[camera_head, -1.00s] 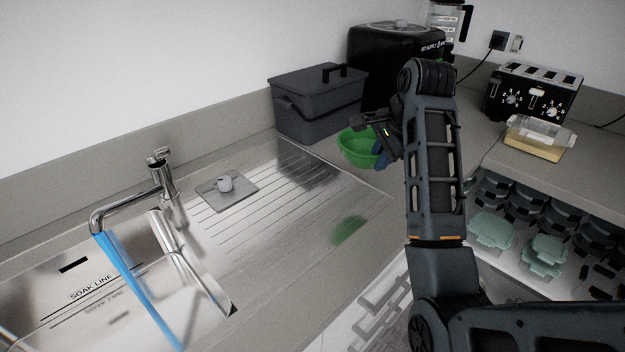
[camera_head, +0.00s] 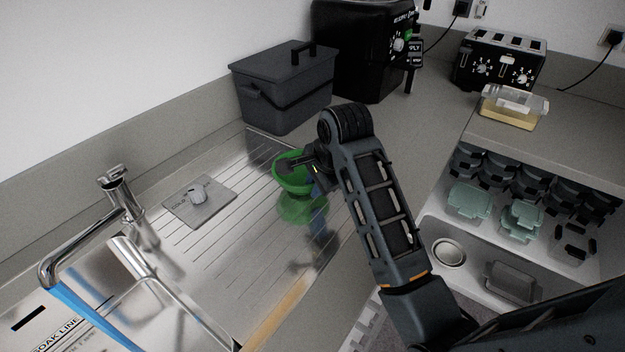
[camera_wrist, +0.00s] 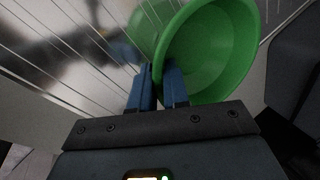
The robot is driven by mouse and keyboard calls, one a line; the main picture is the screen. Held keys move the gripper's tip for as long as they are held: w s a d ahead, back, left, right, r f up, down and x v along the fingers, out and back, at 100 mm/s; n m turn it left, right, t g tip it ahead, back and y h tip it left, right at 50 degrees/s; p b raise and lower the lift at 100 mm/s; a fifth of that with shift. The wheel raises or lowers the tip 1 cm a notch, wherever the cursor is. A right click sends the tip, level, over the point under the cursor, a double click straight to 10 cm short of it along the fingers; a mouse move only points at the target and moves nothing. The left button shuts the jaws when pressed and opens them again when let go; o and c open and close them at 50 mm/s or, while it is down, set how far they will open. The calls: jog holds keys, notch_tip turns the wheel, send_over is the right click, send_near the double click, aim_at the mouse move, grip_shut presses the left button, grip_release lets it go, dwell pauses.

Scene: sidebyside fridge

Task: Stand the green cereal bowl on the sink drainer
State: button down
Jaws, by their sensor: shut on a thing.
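The green cereal bowl (camera_head: 290,181) is over the far right part of the ribbed sink drainer (camera_head: 217,238), with its green reflection on the metal just below it. My gripper (camera_head: 314,166) is shut on the right side of the bowl's rim. In the wrist view the bowl (camera_wrist: 222,50) opens toward the camera, and the blue fingertips of my gripper (camera_wrist: 160,80) pinch its near wall. The bowl looks close above the drainer; whether it touches the metal I cannot tell. My arm hides part of the drainer's right edge.
A grey lidded bin (camera_head: 284,88) stands behind the drainer. The tap (camera_head: 120,205) and sink basin are at left. A black appliance (camera_head: 365,48), toaster (camera_head: 500,62) and butter dish (camera_head: 513,107) are at the back.

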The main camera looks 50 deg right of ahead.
jog(key=shift+a+f, duration=0.1)
jog(key=shift+f, duration=0.25)
jog(key=c, duration=1.1)
grip_release()
jog(key=shift+f, duration=0.15)
